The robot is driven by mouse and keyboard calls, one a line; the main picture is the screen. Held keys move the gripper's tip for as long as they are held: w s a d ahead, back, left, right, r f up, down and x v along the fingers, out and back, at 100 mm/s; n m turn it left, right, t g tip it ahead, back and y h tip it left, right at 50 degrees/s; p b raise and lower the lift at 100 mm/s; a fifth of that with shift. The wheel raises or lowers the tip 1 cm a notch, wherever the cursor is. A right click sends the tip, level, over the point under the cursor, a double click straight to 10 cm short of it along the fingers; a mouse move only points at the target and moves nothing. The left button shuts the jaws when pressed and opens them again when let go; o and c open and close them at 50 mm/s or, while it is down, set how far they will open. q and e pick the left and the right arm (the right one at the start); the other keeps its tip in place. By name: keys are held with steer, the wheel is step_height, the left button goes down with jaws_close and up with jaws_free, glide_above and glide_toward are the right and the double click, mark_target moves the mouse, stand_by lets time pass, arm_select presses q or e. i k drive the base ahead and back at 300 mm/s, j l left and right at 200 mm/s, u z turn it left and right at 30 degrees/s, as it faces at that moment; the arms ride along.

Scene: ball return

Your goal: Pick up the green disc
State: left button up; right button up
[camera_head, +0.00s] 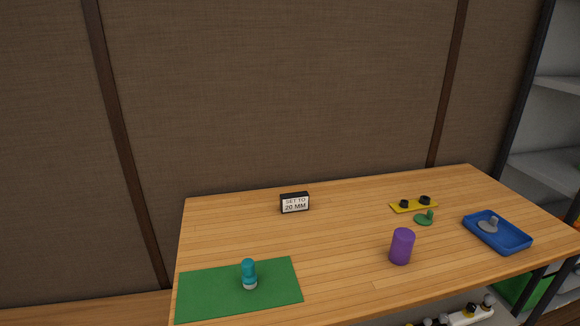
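The green disc (421,220) lies flat on the wooden table (345,232), right of centre towards the back. It is small and thin, with a short green knob standing up from it. It lies just in front of a yellow plate (413,206) that bears two black knobs. Nothing holds the disc or covers it. Neither of my grippers can be made out in the head view.
A purple cylinder (401,247) stands in front of the disc. A blue tray (515,246) at the right holds a grey knobbed disc (489,226). A teal-and-white bottle (249,273) stands on a green mat (205,293). A "SET TO 20 MM" sign (295,203) stands behind.

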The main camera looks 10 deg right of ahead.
mark_target(422, 219)
steer(key=z, duration=1.2)
